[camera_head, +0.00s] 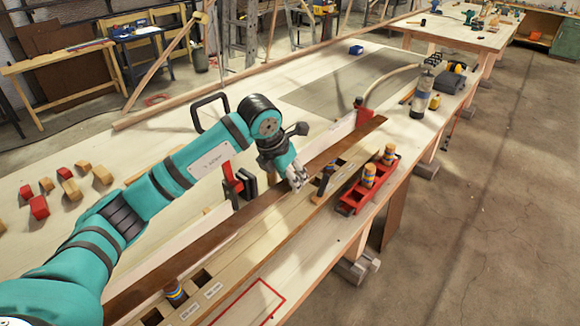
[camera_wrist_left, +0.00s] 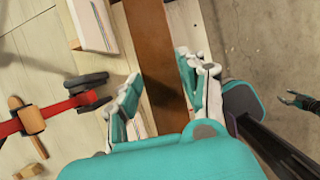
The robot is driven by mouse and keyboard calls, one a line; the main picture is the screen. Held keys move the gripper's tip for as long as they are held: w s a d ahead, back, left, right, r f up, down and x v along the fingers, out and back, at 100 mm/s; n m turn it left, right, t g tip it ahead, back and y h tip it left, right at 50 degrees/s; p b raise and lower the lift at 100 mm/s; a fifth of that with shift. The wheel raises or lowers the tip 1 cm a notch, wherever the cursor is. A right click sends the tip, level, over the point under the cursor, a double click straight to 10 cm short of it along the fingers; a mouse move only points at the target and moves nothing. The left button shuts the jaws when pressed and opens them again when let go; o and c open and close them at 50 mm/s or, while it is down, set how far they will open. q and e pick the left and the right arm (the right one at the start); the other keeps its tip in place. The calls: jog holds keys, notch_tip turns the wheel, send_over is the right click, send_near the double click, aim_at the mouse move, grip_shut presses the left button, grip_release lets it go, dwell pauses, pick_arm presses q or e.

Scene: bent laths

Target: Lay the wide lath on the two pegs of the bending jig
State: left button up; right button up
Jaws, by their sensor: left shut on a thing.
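The wide lath (camera_head: 237,218) is a long, flat, dark brown strip running diagonally along the bench. My left gripper (camera_head: 298,180) is shut on it near its middle. In the left wrist view the lath (camera_wrist_left: 153,45) passes between the fingers (camera_wrist_left: 158,92). The pale bending jig (camera_head: 240,262) lies along its near side, with a striped peg (camera_head: 175,292) at the near end and another peg (camera_head: 327,172) farther along, partly hidden. The lath looks beside these pegs; its height is unclear. My right gripper (camera_wrist_left: 297,99) looks open and empty, small in the left wrist view.
A red tray (camera_head: 350,207) with two striped pegs (camera_head: 368,175) stands right of the jig. A red clamp (camera_head: 231,182) stands beside the lath. Loose red and wooden blocks (camera_head: 72,189) lie left. A hose runs to a canister (camera_head: 420,100) at the far end.

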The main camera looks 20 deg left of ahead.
pick_arm(q)
jog(key=shift+a+r, duration=0.2)
jog(key=shift+a, duration=0.6)
jog(key=w+a, duration=0.3)
jog(key=a, duration=0.4)
notch_tip(320, 180, down, 12)
jog(key=b, duration=0.8)
jog(key=shift+s+f, duration=0.2)
pick_arm(e)
notch_tip(320, 180, down, 8)
jog(key=s, duration=0.1)
jog(key=shift+a, duration=0.15)
pick_arm(q)
jog(key=shift+d+f+b, duration=0.1)
jog(key=shift+f+b, duration=0.25)
jog(key=shift+f, duration=0.1)
pick_arm(e)
jog(key=shift+s+f, duration=0.1)
jog(key=shift+f, duration=0.25)
pick_arm(q)
jog(key=o, duration=1.5)
jog(key=shift+r, duration=0.1)
pick_arm(e)
jog(key=shift+r, duration=0.1)
